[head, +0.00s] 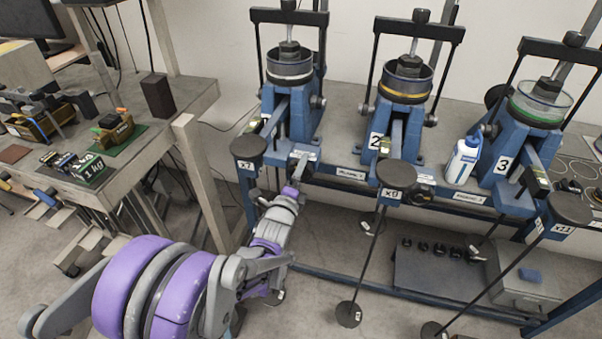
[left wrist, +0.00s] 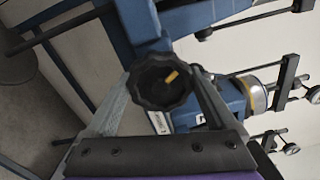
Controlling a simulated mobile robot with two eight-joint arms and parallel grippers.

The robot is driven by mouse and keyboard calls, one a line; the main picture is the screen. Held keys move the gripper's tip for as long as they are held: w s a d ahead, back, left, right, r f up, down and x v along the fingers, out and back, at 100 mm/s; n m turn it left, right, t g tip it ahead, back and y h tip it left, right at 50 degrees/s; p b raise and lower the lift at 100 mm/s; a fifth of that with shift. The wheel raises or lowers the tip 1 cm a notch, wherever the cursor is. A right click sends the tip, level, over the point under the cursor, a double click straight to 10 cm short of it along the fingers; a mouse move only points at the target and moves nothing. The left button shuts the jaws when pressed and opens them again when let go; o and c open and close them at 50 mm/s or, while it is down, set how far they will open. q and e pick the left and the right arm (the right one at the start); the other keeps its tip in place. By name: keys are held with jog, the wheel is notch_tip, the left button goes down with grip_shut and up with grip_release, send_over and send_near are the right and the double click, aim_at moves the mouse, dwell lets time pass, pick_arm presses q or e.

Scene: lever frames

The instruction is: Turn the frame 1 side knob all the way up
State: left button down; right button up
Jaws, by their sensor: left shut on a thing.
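Frame 1 (head: 293,115) is the leftmost of the blue lever frames in the head view, with a clear cylinder and dark top bar. My left gripper (head: 300,168) reaches up to its lower front from below left. In the left wrist view the side knob (left wrist: 160,92) is black, round and scalloped, with a yellow mark right of its centre. The fingers of my left gripper (left wrist: 167,78) lie on both sides of the knob, shut on it. In the head view the knob cannot be made out. My right gripper is not in view.
Frame 2 (head: 390,130) and frame 3 (head: 520,150) stand to the right, with a white bottle (head: 462,160) between them. Round-ended levers (head: 249,146) stick out in front. A wooden bench (head: 200,98) stands at left. The floor below is partly clear.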

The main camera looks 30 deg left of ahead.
pick_arm(q)
jog(key=shift+f+m, duration=0.1)
jog(key=shift+m, duration=0.7)
grip_release()
jog(key=shift+w+m, duration=0.2)
jog(key=shift+m, duration=0.2)
jog(key=v, duration=0.6)
jog(key=shift+b, duration=0.35)
jog(key=shift+s, duration=0.15)
